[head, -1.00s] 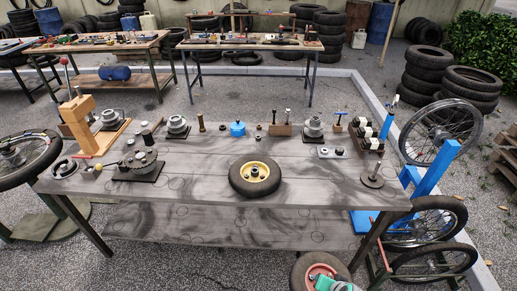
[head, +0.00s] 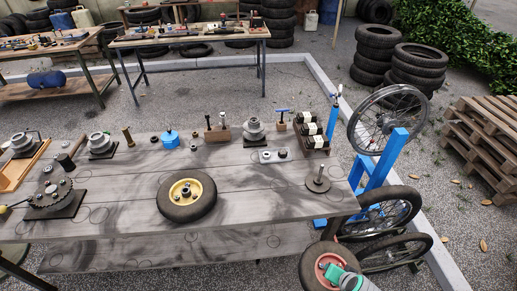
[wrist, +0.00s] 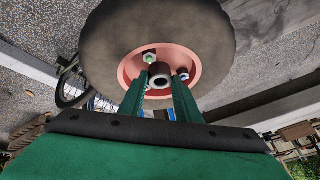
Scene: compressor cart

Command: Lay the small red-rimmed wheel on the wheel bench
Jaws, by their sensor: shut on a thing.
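The small red-rimmed wheel (head: 318,269) has a dark tyre and is off the bench, at the lower right in the head view. My gripper (head: 343,274) is shut on it at the hub. In the wrist view the wheel (wrist: 160,50) fills the upper middle, and the two green fingers of my gripper (wrist: 158,98) reach into its red rim, one each side of the hub. The wheel bench (head: 245,205) is a grey wooden table; the held wheel is beyond its front right edge. A yellow-rimmed wheel (head: 187,196) lies flat on the bench.
A sprocket (head: 50,196) stands at the bench's left, a short spindle on a base (head: 318,180) at its right. Several small tools line the back edge. A blue wheel stand (head: 376,167) and loose wheels (head: 400,248) are right of the bench. The bench's front middle is bare.

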